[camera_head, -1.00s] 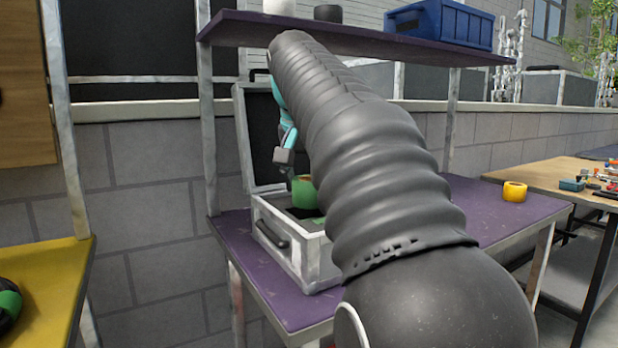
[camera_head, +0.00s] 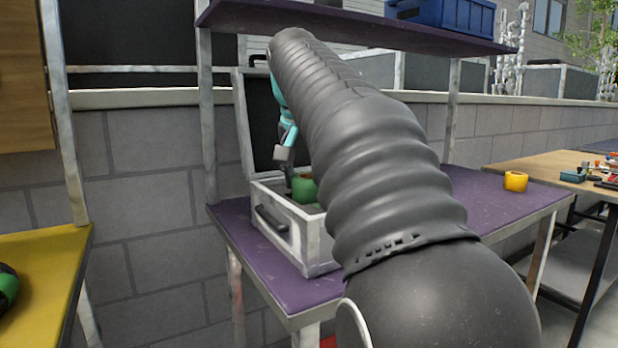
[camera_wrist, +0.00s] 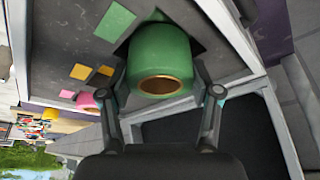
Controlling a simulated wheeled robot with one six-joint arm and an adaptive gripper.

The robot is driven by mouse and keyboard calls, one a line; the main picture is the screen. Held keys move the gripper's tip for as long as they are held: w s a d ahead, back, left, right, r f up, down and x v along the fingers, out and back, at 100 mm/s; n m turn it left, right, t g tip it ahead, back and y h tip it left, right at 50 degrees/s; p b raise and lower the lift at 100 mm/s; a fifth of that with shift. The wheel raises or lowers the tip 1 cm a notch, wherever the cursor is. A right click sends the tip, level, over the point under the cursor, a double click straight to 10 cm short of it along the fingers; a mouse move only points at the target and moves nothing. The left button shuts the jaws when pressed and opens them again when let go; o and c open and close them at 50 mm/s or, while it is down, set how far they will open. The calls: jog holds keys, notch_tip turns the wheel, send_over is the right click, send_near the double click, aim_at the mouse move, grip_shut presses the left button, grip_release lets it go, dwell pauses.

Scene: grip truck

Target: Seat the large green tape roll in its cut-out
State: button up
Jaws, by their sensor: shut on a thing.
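The large green tape roll (camera_wrist: 160,50) is between the two fingers of my gripper (camera_wrist: 163,85) in the wrist view. My gripper is shut on it. The roll's tan core opening faces the wrist camera. Dark corners of a cut-out (camera_wrist: 124,45) show on both sides of the roll, in the grey foam insert (camera_wrist: 65,50). In the head view the roll (camera_head: 304,189) is inside the open case (camera_head: 320,250), low behind its front wall. Its underside is hidden, so I cannot tell whether it touches the cut-out floor. My arm hides the case's right part.
The open lid (camera_head: 262,125) stands upright behind the roll. Small green, orange, yellow and pink patches show in the foam. A yellow roll (camera_head: 515,181) lies on the purple table (camera_head: 490,200). A purple shelf (camera_head: 350,25) with a blue bin (camera_head: 445,15) is overhead.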

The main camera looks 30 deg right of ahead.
jog(key=o, duration=1.3)
jog(key=shift+r, duration=0.1)
jog(key=shift+v, duration=3.65)
